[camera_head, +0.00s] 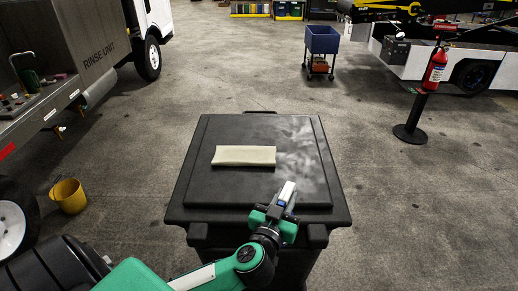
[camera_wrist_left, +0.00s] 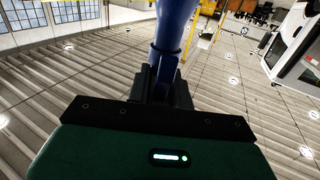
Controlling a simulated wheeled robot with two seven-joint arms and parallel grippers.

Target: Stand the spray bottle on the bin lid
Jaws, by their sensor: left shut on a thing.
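The bin lid (camera_head: 230,190) is a dark, flat top on a large black bin in the middle of the head view. My left gripper (camera_head: 284,207) is over the lid's front right part, shut on the spray bottle (camera_head: 287,191). Only a small white and blue part of the bottle shows there. In the left wrist view the bottle (camera_wrist_left: 177,25) is a blue shape between the fingers (camera_wrist_left: 163,85), running out of the top of the picture. Its base and any gap to the lid cannot be made out. My right gripper is not in view.
A folded cream cloth (camera_head: 244,156) lies on the lid, left of the middle. The lid's back right is clear, with a whitish smear. A yellow bucket (camera_head: 69,195) stands on the floor at left. A fire extinguisher (camera_head: 436,72) is on a stand at right.

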